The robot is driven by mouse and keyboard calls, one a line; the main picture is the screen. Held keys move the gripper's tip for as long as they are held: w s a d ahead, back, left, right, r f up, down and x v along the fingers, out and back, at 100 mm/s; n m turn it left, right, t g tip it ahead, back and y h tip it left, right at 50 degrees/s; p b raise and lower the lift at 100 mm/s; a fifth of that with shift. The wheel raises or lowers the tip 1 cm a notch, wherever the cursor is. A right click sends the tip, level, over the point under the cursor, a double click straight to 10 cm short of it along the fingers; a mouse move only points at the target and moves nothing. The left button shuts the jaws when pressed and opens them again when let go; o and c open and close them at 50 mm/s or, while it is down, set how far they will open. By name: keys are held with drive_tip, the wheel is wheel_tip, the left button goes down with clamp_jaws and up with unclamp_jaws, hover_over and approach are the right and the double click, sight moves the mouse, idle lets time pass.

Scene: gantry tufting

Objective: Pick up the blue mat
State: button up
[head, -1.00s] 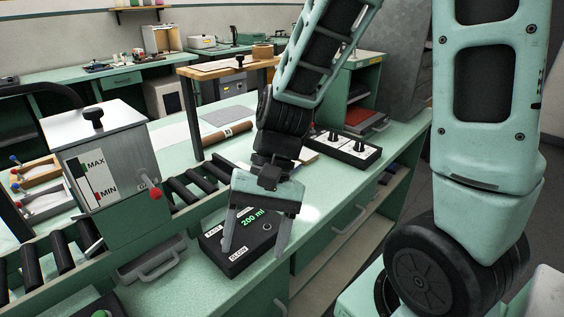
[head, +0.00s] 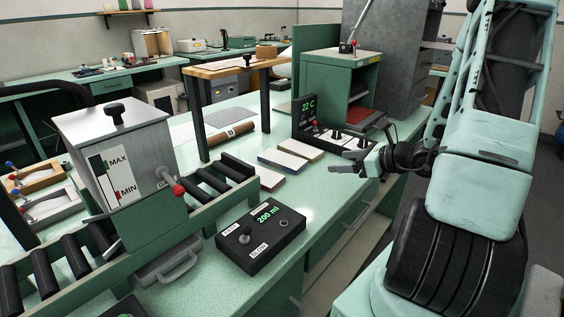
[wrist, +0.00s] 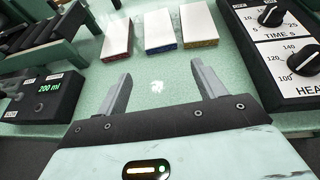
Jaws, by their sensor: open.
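The blue mat is a white-topped slab with a blue edge (wrist: 165,30), the middle one of three similar slabs in the wrist view. In the head view the blue mat (head: 283,161) lies flat on the green bench, between its two neighbours. My gripper (head: 340,161) is open and empty, to the right of the slabs near the bench's front edge. In the wrist view its two fingers (wrist: 160,78) point towards the blue mat, with bare bench between them and it.
A red-edged slab (wrist: 117,38) lies left of the mat and a yellow-edged slab (wrist: 199,25) right of it. A black 200 ml box (head: 260,240) sits nearer the front. A knob panel (head: 340,140) stands at right; rollers (head: 212,180) run at left.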

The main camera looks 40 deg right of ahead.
approach(294, 163)
drive_tip(key=x, duration=0.4)
drive_tip(key=shift+d+f+p, duration=0.15)
drive_tip(key=shift+p, duration=0.25)
drive_tip(key=x, duration=0.2)
drive_tip(key=p+x, duration=0.1)
drive_tip(key=x, duration=0.2)
drive_tip(key=shift+r, duration=0.25)
drive_tip(key=shift+w+f, duration=0.15)
